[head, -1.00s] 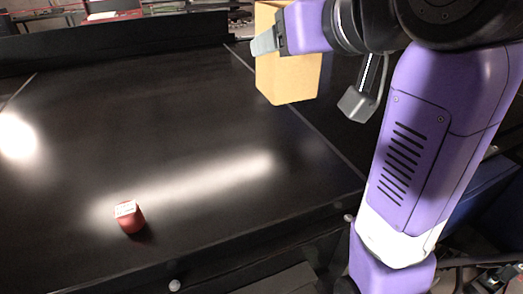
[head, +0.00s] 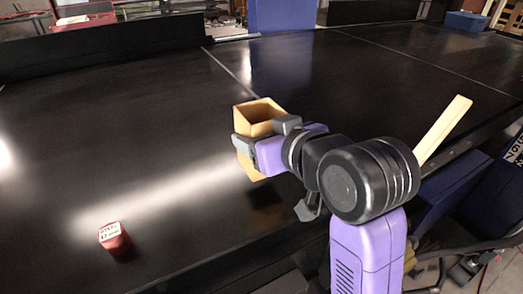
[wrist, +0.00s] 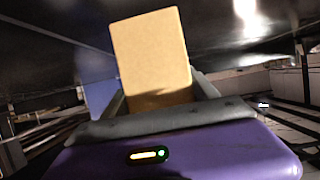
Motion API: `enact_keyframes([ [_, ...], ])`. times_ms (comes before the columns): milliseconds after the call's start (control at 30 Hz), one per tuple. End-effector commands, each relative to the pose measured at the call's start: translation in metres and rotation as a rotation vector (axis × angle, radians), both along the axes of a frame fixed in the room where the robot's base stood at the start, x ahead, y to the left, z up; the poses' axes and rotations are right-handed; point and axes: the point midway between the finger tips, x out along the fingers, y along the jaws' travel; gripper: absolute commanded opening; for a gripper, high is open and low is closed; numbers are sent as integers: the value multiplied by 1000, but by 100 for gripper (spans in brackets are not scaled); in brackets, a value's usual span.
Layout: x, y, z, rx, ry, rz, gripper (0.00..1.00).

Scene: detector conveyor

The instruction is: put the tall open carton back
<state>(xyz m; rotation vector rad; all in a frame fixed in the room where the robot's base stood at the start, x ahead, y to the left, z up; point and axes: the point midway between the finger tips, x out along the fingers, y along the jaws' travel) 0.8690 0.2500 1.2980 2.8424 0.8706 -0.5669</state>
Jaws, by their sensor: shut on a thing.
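The tall open carton (head: 259,112) is tan, with its open top facing up and slightly tilted in the head view. My gripper (head: 262,138) is shut on its sides and holds it over the black conveyor belt (head: 130,130). A dark shadow lies on the belt below and right of it, and the carton looks clear of the surface. My gripper hides part of its lower half. In the wrist view the carton (wrist: 153,55) stands between the two grey fingers, showing one plain face.
A tan bar (head: 445,130) slants up behind my arm at the right. Blue boxes (head: 281,14) stand beyond the belt. Much of the belt is bare.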

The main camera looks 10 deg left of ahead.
Motion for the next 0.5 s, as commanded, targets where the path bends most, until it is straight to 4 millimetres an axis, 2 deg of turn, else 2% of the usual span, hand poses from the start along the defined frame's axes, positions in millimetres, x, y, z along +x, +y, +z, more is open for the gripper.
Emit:
enact_keyframes([
  [167, 0, 0, -13, 0, 0, 0, 28],
  [400, 0, 0, -43, 0, 1, 0, 28],
  [500, 0, 0, -47, 1, -2, 0, 28],
])
